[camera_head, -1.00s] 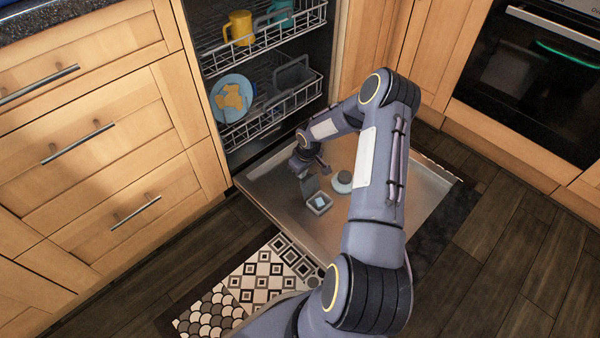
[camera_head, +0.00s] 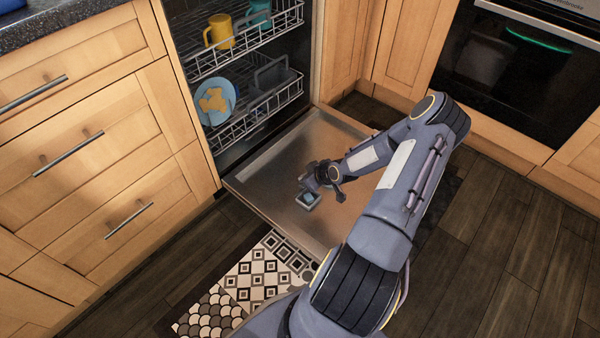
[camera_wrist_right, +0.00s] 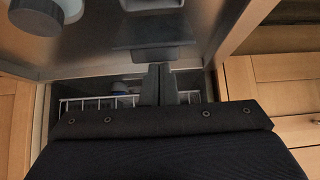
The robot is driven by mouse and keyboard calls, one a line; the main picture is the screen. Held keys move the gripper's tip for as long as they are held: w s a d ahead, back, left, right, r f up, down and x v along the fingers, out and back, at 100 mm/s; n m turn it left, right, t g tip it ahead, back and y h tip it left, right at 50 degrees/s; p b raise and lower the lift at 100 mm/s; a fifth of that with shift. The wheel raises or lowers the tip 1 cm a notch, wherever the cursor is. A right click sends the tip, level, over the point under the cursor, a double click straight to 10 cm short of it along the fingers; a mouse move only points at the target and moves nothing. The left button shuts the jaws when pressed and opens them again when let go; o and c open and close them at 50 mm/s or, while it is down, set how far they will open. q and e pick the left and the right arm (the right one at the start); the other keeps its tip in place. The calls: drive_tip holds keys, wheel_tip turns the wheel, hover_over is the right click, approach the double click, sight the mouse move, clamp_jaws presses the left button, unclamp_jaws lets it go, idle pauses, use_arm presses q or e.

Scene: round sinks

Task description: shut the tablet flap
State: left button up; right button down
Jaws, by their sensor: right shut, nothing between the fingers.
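The tablet compartment (camera_head: 308,203) is a small grey square recess on the inside of the lowered dishwasher door (camera_head: 266,195). A bluish tablet shows in it, so the flap does not fully cover it. The flap's exact angle is hard to tell, as my right gripper (camera_head: 326,177) is over that spot and hides much of it. In the right wrist view my right gripper (camera_wrist_right: 157,84) has its fingers together and empty. A grey part of the dispenser (camera_wrist_right: 152,4) shows at the top edge there. My left gripper is out of view.
A round grey cap (camera_wrist_right: 36,18) sits on the door beside the dispenser in the right wrist view. Racks (camera_head: 262,105) hold a yellow mug (camera_head: 220,32) and a blue plate (camera_head: 214,101). Wooden drawers (camera_head: 95,150) stand at left, an oven (camera_head: 520,75) at right.

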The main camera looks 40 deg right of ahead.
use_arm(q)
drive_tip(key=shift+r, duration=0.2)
use_arm(e)
drive_tip(key=s, duration=0.1)
drive_tip(key=s+f, duration=0.2)
drive_tip(key=s, duration=0.1)
drive_tip(key=shift+d, duration=0.2)
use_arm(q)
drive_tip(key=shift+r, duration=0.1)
